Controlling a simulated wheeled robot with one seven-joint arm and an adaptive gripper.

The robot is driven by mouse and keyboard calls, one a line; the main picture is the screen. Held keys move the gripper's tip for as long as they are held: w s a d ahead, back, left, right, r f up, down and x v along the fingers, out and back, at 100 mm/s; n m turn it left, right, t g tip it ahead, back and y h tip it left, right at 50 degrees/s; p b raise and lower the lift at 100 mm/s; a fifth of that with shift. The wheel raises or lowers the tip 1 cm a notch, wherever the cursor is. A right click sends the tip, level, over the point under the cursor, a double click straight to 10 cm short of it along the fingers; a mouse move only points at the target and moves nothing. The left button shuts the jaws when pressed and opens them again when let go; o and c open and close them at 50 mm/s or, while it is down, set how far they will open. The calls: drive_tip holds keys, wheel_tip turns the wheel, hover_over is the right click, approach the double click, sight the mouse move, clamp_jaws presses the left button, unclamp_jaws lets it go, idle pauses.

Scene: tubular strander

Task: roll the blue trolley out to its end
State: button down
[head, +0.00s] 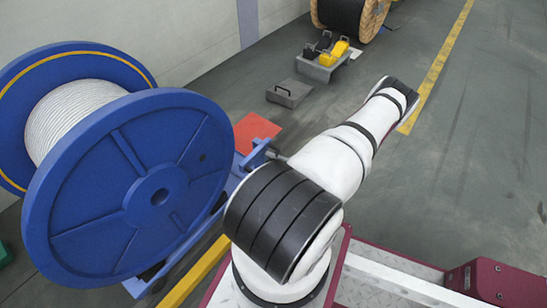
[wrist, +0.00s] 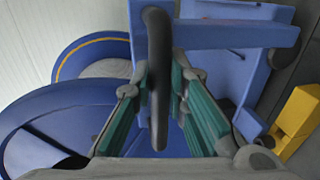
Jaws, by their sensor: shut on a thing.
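The blue trolley (head: 253,160) shows only in part in the head view, beside and under the large blue reel (head: 105,210) wound with white cable (head: 75,118). In the wrist view the trolley's blue frame (wrist: 228,34) fills the upper right, with a dark handle bar (wrist: 157,100) in front of it. My gripper (wrist: 159,72), with teal finger pads, is shut on the handle bar, one finger on each side. The reel also shows in the wrist view (wrist: 45,115) at the left. In the head view my gripper is hidden behind my arm.
A red mat (head: 255,131) lies past the trolley. A grey plate with a handle (head: 289,93) and a grey block carrying yellow and dark pieces (head: 322,66) stand farther back. A wooden drum (head: 350,12) is at the top. The floor on the right is clear, with a yellow line (head: 437,68).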

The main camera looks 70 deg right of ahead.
drive_tip(key=shift+w+a+f, duration=0.1)
drive_tip(key=shift+w+a, duration=0.15)
drive_tip(key=shift+a, duration=0.15)
drive_tip(key=c, duration=1.6)
unclamp_jaws()
drive_tip(key=shift+d, duration=0.1)
drive_tip(key=shift+o, duration=0.2)
drive_tip(key=shift+d, duration=0.1)
drive_tip(key=shift+s, duration=0.1)
drive_tip(key=v, duration=1.2)
drive_tip(key=shift+d, duration=0.1)
